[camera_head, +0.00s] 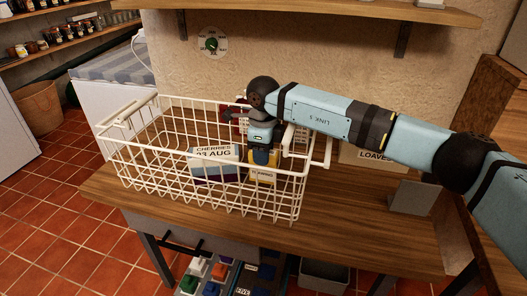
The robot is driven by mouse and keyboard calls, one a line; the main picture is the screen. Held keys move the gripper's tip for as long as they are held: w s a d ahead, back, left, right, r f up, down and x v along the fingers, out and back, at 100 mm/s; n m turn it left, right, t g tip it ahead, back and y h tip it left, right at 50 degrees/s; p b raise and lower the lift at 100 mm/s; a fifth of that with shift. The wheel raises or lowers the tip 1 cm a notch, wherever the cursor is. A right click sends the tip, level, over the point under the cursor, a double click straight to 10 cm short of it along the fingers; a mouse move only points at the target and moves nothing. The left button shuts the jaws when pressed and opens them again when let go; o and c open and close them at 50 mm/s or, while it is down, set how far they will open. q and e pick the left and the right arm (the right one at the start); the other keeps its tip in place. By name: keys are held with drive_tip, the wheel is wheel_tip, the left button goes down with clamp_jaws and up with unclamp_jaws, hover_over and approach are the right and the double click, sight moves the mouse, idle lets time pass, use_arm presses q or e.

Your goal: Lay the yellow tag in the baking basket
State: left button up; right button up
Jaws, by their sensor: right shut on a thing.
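The white wire baking basket (126,115) stands on the wooden table. Inside it is a block labelled "CHERRIES 23 AUG" (213,157), and a dark red thing (236,118) shows towards the back. My right gripper (262,160) reaches down into the right part of the basket. It is shut on the yellow tag (262,179), which shows through the front wires beside the cherries block. Whether the tag touches the basket floor I cannot tell. The gripper's fingers are partly hidden by the wires and the wrist. My left gripper is not in view.
A box labelled "LOAVES" (374,156) stands right of the basket, behind my right arm. Several coloured things (215,272) lie below the table. A wooden shelf (310,14) hangs on the wall above.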

drive_tip(key=shift+f+b, duration=0.55)
drive_tip(key=shift+f, duration=0.5)
idle(0.4)
drive_tip(key=o, duration=1)
drive_tip(key=shift+r, duration=0.1)
